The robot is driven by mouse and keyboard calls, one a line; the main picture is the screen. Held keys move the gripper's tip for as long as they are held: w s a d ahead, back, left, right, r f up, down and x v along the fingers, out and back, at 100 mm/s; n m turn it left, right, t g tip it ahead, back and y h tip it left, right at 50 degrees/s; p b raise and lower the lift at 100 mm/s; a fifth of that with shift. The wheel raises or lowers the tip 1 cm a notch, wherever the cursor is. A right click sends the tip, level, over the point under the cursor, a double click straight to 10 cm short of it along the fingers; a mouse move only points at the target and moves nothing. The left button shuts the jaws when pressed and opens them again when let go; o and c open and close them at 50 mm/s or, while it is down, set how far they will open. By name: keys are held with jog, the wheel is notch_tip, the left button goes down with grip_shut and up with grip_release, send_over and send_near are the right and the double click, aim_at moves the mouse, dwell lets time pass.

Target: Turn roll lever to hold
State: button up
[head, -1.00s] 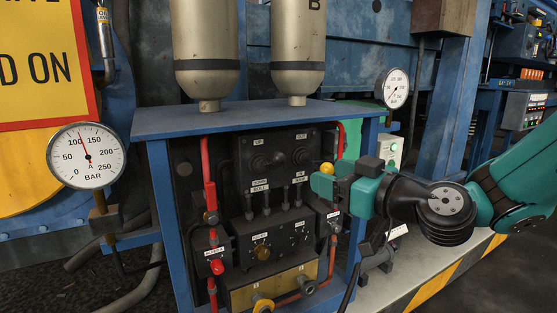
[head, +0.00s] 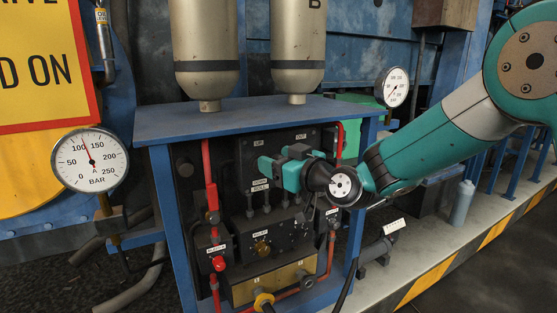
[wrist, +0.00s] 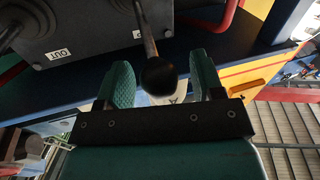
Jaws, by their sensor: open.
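My gripper (head: 279,162) is in front of the dark control box (head: 246,152) in the head view and hides the levers there. The "ROLL" label (head: 261,187) shows just below it. In the wrist view, a dark lever with a black round knob (wrist: 158,76) stands between my two teal fingers. It looks like the roll lever. The fingers are apart, with a gap on both sides of the knob. Part of another dark round lever (wrist: 8,28) shows at the left edge, near an upside-down "OUT" label (wrist: 60,54).
The box sits in a blue frame (head: 160,200) under a blue top. A red pipe (head: 207,180) runs down its left side. A pressure gauge (head: 90,160) stands at left.

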jog(key=shift+c, duration=0.2)
grip_shut()
jog(key=f+b, duration=0.1)
jog(key=b, duration=0.4)
jog(key=shift+s+d+f+t+y, duration=0.1)
jog(key=shift+s+f+t+y, duration=0.05)
jog(key=shift+f+t+y, duration=0.2)
jog(key=f+y+b, duration=0.1)
jog(key=b, duration=0.4)
jog(key=f+n+t+b, duration=0.1)
jog(key=b, duration=0.4)
jog(key=f+t+y+b, duration=0.1)
jog(key=b, duration=0.4)
jog(key=shift+s+d+n+y+b, duration=0.2)
jog(key=shift+s+n+y+b, duration=0.1)
jog(key=shift+y+b, duration=0.05)
jog(key=shift+r, duration=0.25)
jog(key=shift+o, duration=0.2)
grip_release()
